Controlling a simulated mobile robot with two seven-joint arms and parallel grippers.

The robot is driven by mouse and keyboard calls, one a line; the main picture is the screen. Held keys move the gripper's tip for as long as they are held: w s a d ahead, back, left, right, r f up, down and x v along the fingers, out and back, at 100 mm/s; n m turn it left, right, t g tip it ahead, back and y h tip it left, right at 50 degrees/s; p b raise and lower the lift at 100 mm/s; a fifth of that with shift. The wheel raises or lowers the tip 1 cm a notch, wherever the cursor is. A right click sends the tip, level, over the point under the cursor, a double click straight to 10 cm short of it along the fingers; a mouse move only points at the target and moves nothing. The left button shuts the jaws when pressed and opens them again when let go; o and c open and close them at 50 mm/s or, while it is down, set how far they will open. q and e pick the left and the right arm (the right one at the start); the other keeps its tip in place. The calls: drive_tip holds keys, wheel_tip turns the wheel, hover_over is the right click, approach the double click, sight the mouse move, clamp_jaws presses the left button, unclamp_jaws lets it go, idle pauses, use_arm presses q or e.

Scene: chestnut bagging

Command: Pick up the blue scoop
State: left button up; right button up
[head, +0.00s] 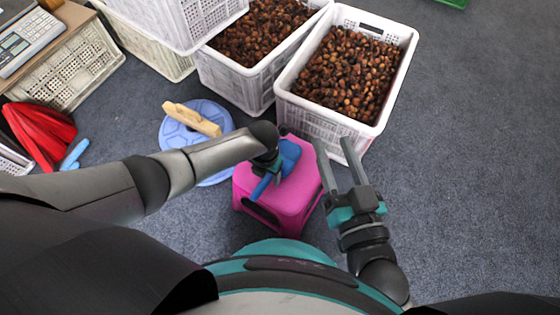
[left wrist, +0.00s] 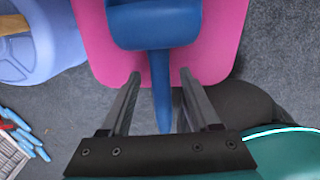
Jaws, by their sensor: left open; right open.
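The blue scoop (head: 289,152) lies on a pink stool (head: 302,187). In the left wrist view the scoop's bowl (left wrist: 155,25) is at the top and its handle points down between my fingers. My left gripper (left wrist: 160,78) is open, with one finger on each side of the handle and visible gaps to both. In the head view my left wrist (head: 268,150) partly covers the scoop, and the left fingertips are hard to make out. My right gripper (head: 332,143) is open and empty, to the right of the stool.
White crates of chestnuts (head: 345,75) stand behind the stool. A blue round stool (head: 170,135) with a wooden-coloured object (head: 192,118) is to the left. A red item (head: 40,130) lies farther left. Carpet at the right is clear.

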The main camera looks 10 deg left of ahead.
use_arm(q)
drive_tip(key=shift+f, duration=0.1)
clamp_jaws()
idle(0.6)
